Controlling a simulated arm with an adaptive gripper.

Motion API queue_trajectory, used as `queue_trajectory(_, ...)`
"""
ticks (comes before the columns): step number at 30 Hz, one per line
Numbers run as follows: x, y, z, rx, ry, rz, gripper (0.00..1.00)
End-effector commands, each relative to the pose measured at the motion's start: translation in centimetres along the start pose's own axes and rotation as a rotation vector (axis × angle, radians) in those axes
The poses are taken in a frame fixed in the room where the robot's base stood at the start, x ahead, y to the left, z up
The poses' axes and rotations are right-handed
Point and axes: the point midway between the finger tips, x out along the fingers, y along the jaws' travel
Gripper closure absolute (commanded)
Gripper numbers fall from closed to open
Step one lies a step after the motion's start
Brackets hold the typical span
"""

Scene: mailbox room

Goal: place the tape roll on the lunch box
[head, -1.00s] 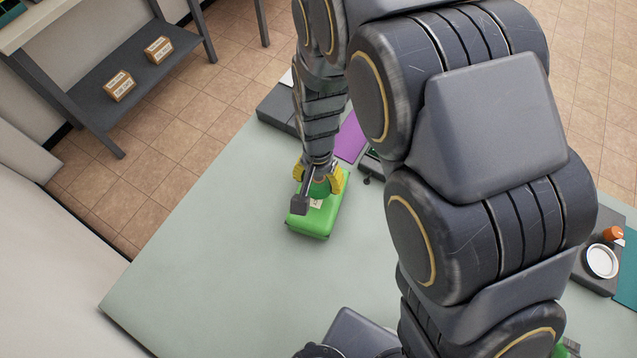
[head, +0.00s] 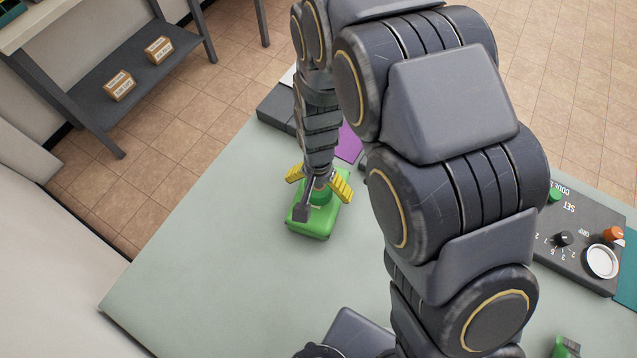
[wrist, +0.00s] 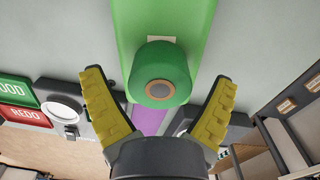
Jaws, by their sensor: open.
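The green lunch box (head: 314,223) lies on the pale table, below my gripper (head: 320,184). The tape roll, a darker green cylinder with a grey-brown core (wrist: 158,90), rests on top of the lunch box (wrist: 199,22). It is partly hidden by my gripper in the head view (head: 322,196). In the wrist view my gripper's yellow fingers are spread wide, one on each side of the roll, with a gap to it on both sides. A small pale label shows on the box beside the roll.
A purple sheet (head: 349,142) and a dark grey block (head: 276,107) lie beyond the lunch box. A dark control panel with knobs (head: 580,238) stands at the right. Red and green buttons (wrist: 18,103) show in the wrist view. The table's front left is clear.

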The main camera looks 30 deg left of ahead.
Motion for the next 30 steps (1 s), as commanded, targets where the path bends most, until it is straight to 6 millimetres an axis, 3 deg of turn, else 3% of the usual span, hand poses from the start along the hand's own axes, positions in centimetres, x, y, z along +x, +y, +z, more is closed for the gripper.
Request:
queue_trajectory(5, -1.4, -0.1, -0.1, 0.000, 0.004, -0.003, 0.12)
queue_trajectory(19, -10.6, -0.1, -0.1, 0.000, 0.006, -0.004, 0.12)
queue_trajectory(24, -12.0, -0.1, -0.1, 0.000, 0.003, -0.003, 0.12)
queue_trajectory(30, -12.3, 0.0, 0.0, 0.000, 0.000, 0.000, 0.12)
